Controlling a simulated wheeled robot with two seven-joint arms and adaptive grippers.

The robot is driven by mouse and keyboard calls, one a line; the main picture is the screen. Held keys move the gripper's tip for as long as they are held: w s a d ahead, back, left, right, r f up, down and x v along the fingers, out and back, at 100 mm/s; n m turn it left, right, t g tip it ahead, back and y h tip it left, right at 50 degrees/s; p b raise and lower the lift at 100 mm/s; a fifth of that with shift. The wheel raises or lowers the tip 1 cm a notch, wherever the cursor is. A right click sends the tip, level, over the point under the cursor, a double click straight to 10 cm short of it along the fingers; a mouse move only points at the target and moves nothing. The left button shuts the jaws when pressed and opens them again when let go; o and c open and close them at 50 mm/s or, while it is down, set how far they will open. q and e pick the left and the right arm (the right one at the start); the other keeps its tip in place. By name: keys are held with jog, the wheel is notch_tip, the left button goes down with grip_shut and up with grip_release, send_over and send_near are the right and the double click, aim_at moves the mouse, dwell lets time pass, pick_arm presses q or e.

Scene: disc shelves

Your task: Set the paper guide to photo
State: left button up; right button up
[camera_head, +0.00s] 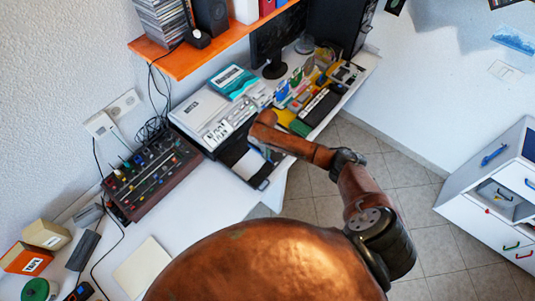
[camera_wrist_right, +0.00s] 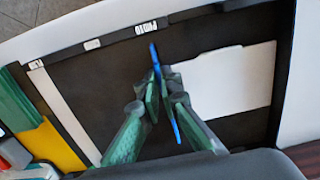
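The printer (camera_head: 203,108) is white, with its dark paper tray (camera_head: 264,182) pulled out at the front. In the right wrist view the black tray (camera_wrist_right: 100,90) fills most of the picture, with white paper (camera_wrist_right: 232,75) on its right. The paper guide (camera_wrist_right: 154,56) is a thin blue upright strip. Its far end points at the "PHOTO" label (camera_wrist_right: 146,28) on the tray's rim. My right gripper (camera_wrist_right: 163,84) has its green fingers close on both sides of the guide, apparently touching it. In the head view my forearm hides most of this gripper. My left gripper is not in view.
Two other small labels (camera_wrist_right: 92,44) sit further left on the rim. A mixer (camera_head: 152,177) stands left of the printer. An orange shelf (camera_head: 210,45) hangs above. Yellow and green things (camera_head: 284,116) lie right of the tray. Open floor (camera_head: 400,170) is to the right.

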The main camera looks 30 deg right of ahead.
jog(key=o, duration=0.5)
jog(key=shift+c, duration=0.2)
jog(key=shift+r, duration=0.15)
notch_tip(320, 180, up, 12)
dwell(0.5)
